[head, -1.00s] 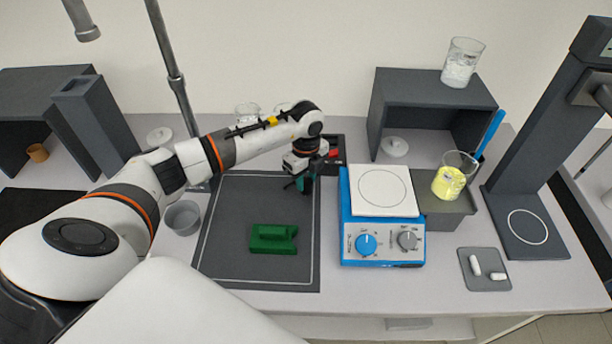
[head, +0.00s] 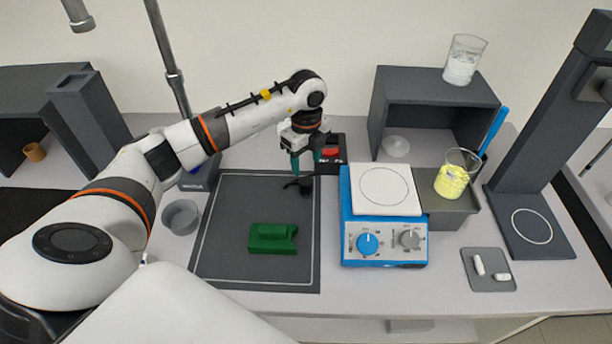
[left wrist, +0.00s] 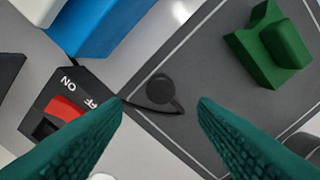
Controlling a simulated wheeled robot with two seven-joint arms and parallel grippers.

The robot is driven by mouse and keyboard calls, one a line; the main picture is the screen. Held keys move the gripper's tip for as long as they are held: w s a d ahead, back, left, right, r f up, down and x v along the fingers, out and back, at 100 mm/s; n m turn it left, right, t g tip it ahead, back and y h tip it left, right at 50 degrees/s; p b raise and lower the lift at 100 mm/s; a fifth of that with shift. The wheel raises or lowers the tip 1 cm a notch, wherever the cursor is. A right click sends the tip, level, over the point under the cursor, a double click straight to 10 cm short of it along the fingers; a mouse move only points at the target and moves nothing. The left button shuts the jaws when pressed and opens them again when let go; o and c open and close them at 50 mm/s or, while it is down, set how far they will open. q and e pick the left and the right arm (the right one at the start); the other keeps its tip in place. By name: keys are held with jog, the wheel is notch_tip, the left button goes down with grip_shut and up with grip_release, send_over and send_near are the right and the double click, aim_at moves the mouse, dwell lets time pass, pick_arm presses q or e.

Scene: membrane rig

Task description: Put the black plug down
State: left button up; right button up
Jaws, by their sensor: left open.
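The black plug (head: 304,189) lies near the top right corner of the dark grey mat, a short black cord beside it. In the left wrist view the plug (left wrist: 161,89) shows as a round black piece with its curved cord. My left gripper (head: 306,168) is open and empty above the plug. In the left wrist view its two green fingertips (left wrist: 160,104) are spread apart with the plug between and beyond them, not touching it. My right gripper is not in view.
A power switch box with a red rocker (head: 331,153) stands behind the mat. A green block (head: 273,238) lies on the mat (head: 225,255). A blue hotplate (head: 384,252) is to the right and a grey bowl (head: 180,217) to the left. Much of the mat is bare.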

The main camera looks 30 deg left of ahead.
aim_at(306, 181)
pick_arm(q)
notch_tip(306, 181, up, 6)
jog(key=shift+f+b, duration=0.1)
jog(key=shift+b, duration=0.55)
jog(key=shift+s, duration=0.1)
